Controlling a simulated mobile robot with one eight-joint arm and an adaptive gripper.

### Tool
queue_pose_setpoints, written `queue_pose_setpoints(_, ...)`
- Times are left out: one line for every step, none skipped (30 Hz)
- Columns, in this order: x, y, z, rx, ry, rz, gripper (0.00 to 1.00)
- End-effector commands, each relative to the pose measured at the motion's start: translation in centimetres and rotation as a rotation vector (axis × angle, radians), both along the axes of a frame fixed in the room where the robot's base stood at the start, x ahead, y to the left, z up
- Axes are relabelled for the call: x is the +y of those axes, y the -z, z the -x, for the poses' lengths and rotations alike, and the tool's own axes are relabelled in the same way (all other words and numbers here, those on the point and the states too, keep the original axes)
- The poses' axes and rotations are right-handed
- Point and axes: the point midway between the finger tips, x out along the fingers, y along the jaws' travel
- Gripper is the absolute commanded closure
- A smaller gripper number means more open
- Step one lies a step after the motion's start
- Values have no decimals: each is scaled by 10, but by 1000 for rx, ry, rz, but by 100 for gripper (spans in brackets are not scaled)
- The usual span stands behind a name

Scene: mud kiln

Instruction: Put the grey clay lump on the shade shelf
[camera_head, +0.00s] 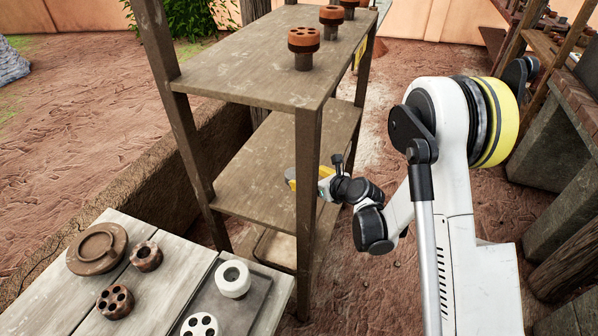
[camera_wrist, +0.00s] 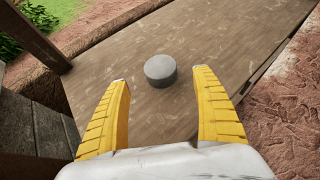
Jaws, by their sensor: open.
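The grey clay lump (camera_wrist: 160,71) is a short round disc resting on a bare wooden shelf board (camera_wrist: 207,38) in the wrist view. My gripper (camera_wrist: 161,79) is open, with its yellow fingers pointing toward the lump. The lump shows between and just beyond the fingertips, with visible gaps to either side. In the head view my gripper reaches in at the middle board (camera_head: 258,165) of a wooden rack, partly behind the rack's front post (camera_head: 307,215).
The rack's top board (camera_head: 255,62) carries several reddish perforated pieces on dark stands. A plank table (camera_head: 50,290) at lower left holds brown clay pieces and a dark tray (camera_head: 238,312) with white ones. Rack posts stand close to my arm.

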Motion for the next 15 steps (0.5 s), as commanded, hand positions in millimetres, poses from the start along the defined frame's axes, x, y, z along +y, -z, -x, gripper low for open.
queue_pose_setpoints(-5, -6, 7, 1, 1, -1, 23)
queue_pose_setpoints(-7, -8, 10, 1, 0, -1, 23)
queue_pose_setpoints(-10, -10, 14, 1, 0, -1, 23)
queue_pose_setpoints(-12, -11, 16, 0, 0, 0, 23)
queue_pose_setpoints(-13, -12, 18, 0, 0, 0, 23)
queue_pose_setpoints(-15, -13, 20, 1, 0, -1, 23)
queue_pose_setpoints(-16, -14, 21, 0, 0, 0, 23)
queue_pose_setpoints(-16, -14, 22, 0, 0, 0, 23)
queue_pose_setpoints(-17, -15, 23, 0, 0, 0, 23)
queue_pose_setpoints(-17, -15, 23, 0, 0, 0, 23)
queue_pose_setpoints(-17, -15, 24, 0, -1, 0, 23)
queue_pose_setpoints(-17, -15, 24, 0, -1, 0, 23)
queue_pose_setpoints(-17, -15, 23, 0, -1, 0, 23)
queue_pose_setpoints(-17, -15, 23, 0, -1, 0, 23)
queue_pose_setpoints(-17, -15, 23, 0, -1, 0, 23)
